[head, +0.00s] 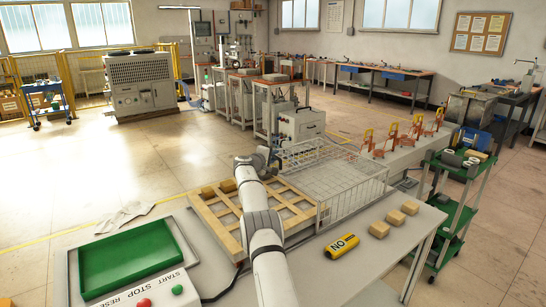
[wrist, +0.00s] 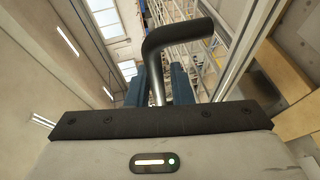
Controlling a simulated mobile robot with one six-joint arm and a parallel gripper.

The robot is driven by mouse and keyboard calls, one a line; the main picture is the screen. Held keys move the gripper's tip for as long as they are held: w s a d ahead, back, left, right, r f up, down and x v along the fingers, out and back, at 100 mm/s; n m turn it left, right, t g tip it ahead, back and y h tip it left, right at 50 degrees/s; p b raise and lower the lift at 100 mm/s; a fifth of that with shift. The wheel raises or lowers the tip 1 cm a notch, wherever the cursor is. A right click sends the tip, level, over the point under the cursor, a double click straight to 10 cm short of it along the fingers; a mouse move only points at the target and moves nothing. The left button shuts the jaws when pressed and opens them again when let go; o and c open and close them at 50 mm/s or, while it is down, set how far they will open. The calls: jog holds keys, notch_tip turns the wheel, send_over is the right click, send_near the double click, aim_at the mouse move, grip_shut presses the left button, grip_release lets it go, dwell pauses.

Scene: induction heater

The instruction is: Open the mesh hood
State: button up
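The mesh hood (head: 345,184) is a pale wire cage on the grey bench, beside a wooden frame (head: 222,222). Its wire walls stand up around a mesh panel. My gripper (head: 272,157) is at the hood's far left corner, small and partly hidden by my wrist in the head view. In the wrist view, a bent handle (wrist: 183,34) with a dark grip and a metal stem stands in front of the palm. The blue fingers of my gripper (wrist: 157,88) are close together on both sides of the stem. Their tips and exact contact are partly hidden.
A green tray (head: 128,258) and a button panel (head: 150,291) are at the near left. A yellow roll-shaped item (head: 342,246) and small wooden blocks (head: 394,217) lie on the bench front. A grey cabinet (head: 302,124) stands behind the hood, a green trolley (head: 452,215) to the right.

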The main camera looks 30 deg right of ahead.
jog(key=shift+o, duration=1.4)
jog(key=shift+a, duration=0.1)
jog(key=b+v, duration=0.2)
jog(key=shift+s+a+b, duration=0.1)
jog(key=shift+a+b, duration=0.05)
jog(key=shift+b, duration=0.15)
jog(key=shift+b+v, duration=0.75)
jog(key=shift+v, duration=1.9)
jog(key=shift+r, duration=0.15)
